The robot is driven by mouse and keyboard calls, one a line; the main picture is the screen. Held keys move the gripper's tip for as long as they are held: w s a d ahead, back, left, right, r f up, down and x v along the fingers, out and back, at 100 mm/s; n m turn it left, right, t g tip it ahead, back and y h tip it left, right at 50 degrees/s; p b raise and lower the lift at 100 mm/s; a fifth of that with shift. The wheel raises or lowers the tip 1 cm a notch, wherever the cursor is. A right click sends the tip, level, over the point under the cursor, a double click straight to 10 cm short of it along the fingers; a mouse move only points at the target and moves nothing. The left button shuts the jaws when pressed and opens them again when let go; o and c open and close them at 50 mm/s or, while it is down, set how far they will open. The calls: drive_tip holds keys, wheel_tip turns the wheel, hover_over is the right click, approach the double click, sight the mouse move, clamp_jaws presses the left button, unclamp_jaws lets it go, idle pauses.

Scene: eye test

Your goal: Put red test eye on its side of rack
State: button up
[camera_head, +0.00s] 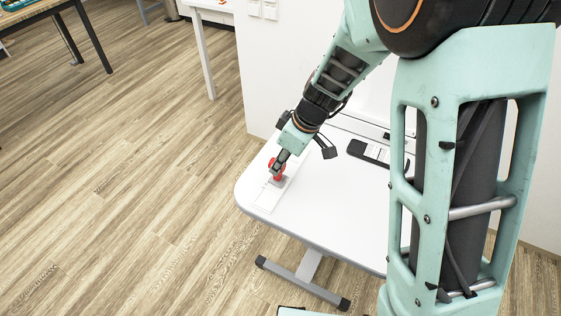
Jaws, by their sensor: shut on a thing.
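The red test eye (281,163) is at my gripper's fingertips, over the left part of the white table. My gripper (278,170) points down and is shut on it. A small grey piece (278,182) shows just below the red eye, at the upper end of a flat white strip (266,198) on the table. This may be the rack, but it is too small to tell. I cannot tell whether the eye touches the grey piece. The fingers hide part of the eye.
The white table (325,215) has clear room at its middle and front. A black and white device (374,153) lies at the back right. A white wall panel (285,75) stands behind the table. My own arm column hides the table's right side.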

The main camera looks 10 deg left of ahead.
drive_tip(key=shift+f+b, duration=0.6)
drive_tip(key=shift+b, duration=0.25)
idle(0.4)
drive_tip(key=o, duration=0.9)
drive_tip(key=shift+o, duration=0.2)
